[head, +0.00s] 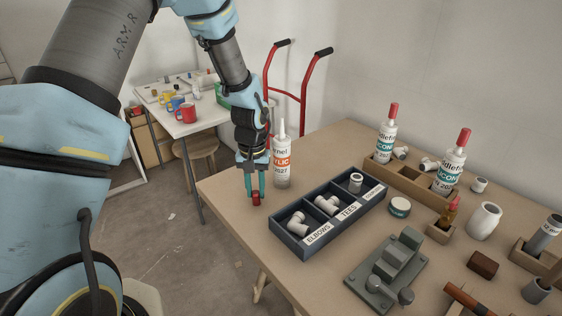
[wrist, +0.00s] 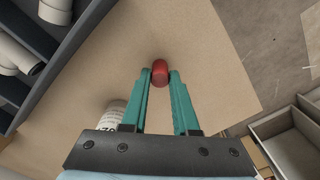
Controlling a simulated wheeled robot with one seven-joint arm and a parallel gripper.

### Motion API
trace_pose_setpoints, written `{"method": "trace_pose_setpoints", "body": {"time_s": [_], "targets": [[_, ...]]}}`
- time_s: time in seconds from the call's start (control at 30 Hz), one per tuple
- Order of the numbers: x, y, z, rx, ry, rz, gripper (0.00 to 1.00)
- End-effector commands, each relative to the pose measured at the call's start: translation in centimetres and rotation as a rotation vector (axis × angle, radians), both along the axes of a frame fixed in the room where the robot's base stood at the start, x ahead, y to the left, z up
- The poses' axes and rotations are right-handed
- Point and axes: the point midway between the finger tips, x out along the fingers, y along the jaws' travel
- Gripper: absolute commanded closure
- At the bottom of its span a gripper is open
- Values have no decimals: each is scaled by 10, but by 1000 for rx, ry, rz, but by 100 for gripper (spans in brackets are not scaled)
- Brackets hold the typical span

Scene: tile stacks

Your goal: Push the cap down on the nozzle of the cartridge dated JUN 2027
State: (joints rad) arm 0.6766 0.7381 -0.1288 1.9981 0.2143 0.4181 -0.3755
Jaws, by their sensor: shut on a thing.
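My gripper (head: 255,188) is shut on a small red cap (head: 256,199), which shows between the fingertips in the wrist view (wrist: 160,70). The gripper points down, with the cap low over the table near its left edge. A white cartridge (head: 281,170) with an orange label stands upright just right of and behind the gripper; its pale nozzle (head: 282,128) is bare. Its label ends in "2027"; the month is hidden by the gripper. Part of the cartridge also shows in the wrist view (wrist: 115,112). Two teal-labelled cartridges (head: 386,143) (head: 450,171) wear red caps.
A dark divided tray (head: 291,248) of pipe fittings lies right of the gripper. The teal-labelled cartridges stand in a wooden rack (head: 408,184) farther back.

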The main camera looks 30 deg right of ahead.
Motion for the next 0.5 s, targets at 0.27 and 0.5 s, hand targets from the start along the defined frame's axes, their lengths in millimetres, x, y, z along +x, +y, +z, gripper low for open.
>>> {"method": "trace_pose_setpoints", "body": {"time_s": [0.27,0.5], "targets": [[0,0,0,0,0,0,100],[0,0,9,0,0,0,100]]}}
